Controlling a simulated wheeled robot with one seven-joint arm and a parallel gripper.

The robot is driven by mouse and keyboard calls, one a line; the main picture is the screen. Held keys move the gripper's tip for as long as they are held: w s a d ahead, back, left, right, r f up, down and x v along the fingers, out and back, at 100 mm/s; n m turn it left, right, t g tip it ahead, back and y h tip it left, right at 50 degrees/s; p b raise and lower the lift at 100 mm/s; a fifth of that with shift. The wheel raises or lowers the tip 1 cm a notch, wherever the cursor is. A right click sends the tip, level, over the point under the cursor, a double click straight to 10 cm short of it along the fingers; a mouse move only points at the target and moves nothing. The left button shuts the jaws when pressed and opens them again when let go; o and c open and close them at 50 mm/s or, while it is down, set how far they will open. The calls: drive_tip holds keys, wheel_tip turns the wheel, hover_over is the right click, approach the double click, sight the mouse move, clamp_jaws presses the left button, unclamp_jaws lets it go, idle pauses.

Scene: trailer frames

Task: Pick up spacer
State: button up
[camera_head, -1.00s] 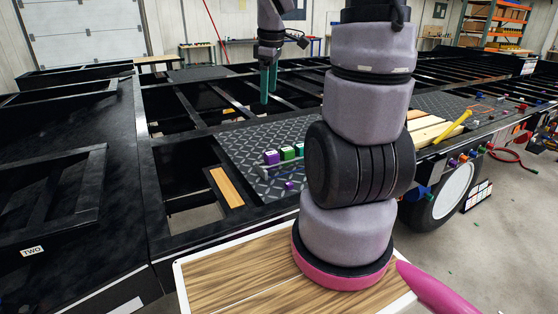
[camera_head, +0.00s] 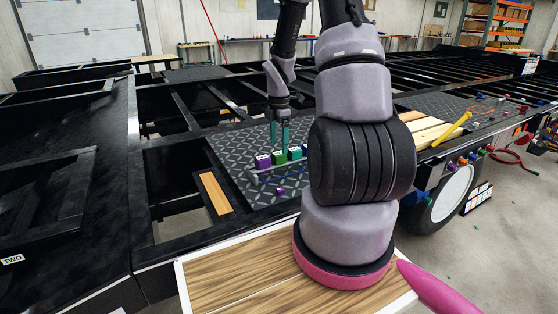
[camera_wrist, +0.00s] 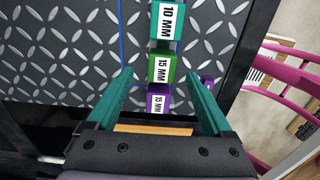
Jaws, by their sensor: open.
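Three block-shaped spacers stand in a row on the dark diamond plate (camera_head: 232,148): a purple one (camera_head: 263,161), a green one (camera_head: 279,158) and a teal one (camera_head: 294,153). In the wrist view the purple spacer (camera_wrist: 158,103) and green spacer (camera_wrist: 161,68) read 15 MM, and the teal spacer (camera_wrist: 167,22) reads 10 MM. My gripper (camera_head: 279,146) is open with teal fingers pointing down at the row. In the wrist view my gripper (camera_wrist: 157,76) frames the green and purple spacers between its fingers. Whether it touches them cannot be told.
A small purple piece (camera_head: 279,191) lies on the plate in front of the row. A wooden strip (camera_head: 215,193) lies left of the plate. Black frame beams (camera_head: 139,150) with open gaps surround it. A yellow tool (camera_head: 453,127) and planks (camera_head: 425,130) are at right.

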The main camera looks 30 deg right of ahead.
sight(279, 153)
wheel_tip(279, 153, down, 5)
drive_tip(key=shift+s+r, duration=0.1)
drive_tip(key=shift+s, duration=0.05)
clamp_jaws()
drive_tip(key=shift+r, duration=0.15)
